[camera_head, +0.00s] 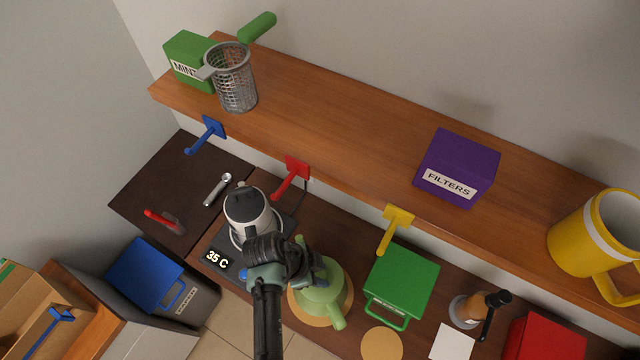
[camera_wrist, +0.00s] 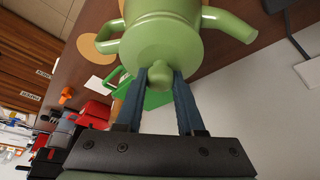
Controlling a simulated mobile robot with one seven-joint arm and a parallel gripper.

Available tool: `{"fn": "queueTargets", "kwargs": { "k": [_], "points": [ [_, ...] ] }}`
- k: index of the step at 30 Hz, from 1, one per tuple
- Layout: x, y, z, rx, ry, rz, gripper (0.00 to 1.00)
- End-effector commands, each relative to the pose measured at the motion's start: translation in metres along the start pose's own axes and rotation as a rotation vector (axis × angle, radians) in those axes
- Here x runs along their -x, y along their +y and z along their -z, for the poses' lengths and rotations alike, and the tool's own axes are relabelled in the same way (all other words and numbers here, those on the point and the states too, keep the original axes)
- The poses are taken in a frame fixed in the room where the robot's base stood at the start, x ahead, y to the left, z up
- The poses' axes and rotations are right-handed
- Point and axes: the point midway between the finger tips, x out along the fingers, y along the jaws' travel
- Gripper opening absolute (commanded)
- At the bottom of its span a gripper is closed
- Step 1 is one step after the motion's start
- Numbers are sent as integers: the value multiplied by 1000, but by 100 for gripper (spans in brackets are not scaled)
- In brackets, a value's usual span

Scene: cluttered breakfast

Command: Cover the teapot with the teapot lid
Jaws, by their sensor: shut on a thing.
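The green teapot (camera_head: 322,296) stands on a round cork mat (camera_head: 349,296) on the dark counter, partly hidden by my arm. In the wrist view the teapot spout or handle (camera_wrist: 231,22) shows at the right. My gripper (camera_wrist: 160,72) is shut on the knob of the green teapot lid (camera_wrist: 160,45). The lid's disc lies across the top of the teapot, lined up with its body. I cannot tell whether it is fully seated or slightly above the rim. In the head view my gripper (camera_head: 316,272) is over the teapot.
A kettle (camera_head: 248,213) stands close left of the teapot on a base reading 35 C. A green box (camera_head: 402,280) with a handle is close on the right. The wooden shelf (camera_head: 330,125) overhangs behind, with red (camera_head: 292,176) and yellow (camera_head: 396,226) hooks below it.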

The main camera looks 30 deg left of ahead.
Motion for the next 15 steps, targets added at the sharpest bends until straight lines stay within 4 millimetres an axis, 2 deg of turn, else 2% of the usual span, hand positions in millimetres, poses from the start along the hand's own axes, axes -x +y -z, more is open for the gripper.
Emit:
{"fn": "queueTargets", "kwargs": {
  "k": [15],
  "points": [
    [-6,0,-3,0,0,0,0]
  ]
}}
